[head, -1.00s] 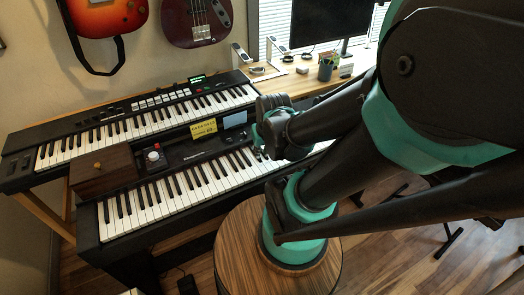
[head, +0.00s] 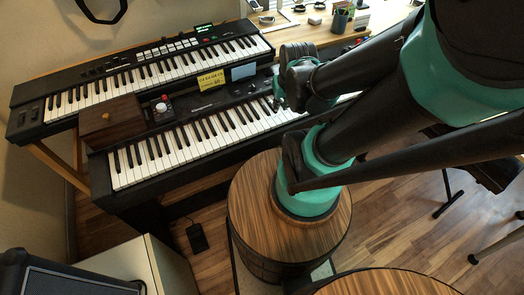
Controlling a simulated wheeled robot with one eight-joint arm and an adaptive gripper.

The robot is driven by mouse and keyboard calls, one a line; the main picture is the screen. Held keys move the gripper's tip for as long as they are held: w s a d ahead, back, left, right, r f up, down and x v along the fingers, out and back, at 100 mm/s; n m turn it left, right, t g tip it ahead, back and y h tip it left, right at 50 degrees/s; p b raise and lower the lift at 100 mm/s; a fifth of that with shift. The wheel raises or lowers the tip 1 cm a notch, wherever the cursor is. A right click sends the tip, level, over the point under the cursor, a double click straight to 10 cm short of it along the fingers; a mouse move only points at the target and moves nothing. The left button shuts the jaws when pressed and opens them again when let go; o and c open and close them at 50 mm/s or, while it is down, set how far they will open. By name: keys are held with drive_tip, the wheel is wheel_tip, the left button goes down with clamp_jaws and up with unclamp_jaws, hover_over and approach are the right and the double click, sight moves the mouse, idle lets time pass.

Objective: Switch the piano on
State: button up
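Two keyboards stand in tiers in the head view. The lower piano (head: 195,143) has a black body, and its right end is partly hidden behind my arm. The upper keyboard (head: 140,76) has a small lit green screen (head: 204,27) and rows of pale buttons. No power switch can be clearly made out. The end of my arm with my gripper (head: 284,88) is over the right part of the lower piano. Its fingers are too small and dark to tell whether they are open, or whether they touch it.
A brown wooden box (head: 112,121) sits at the lower piano's left end. Yellow (head: 211,80) and blue (head: 243,71) notes stand between the keyboards. A round wooden top (head: 260,215) is in front, with a pedal (head: 197,238) on the floor and a speaker (head: 60,275) at lower left.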

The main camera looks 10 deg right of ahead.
clamp_jaws()
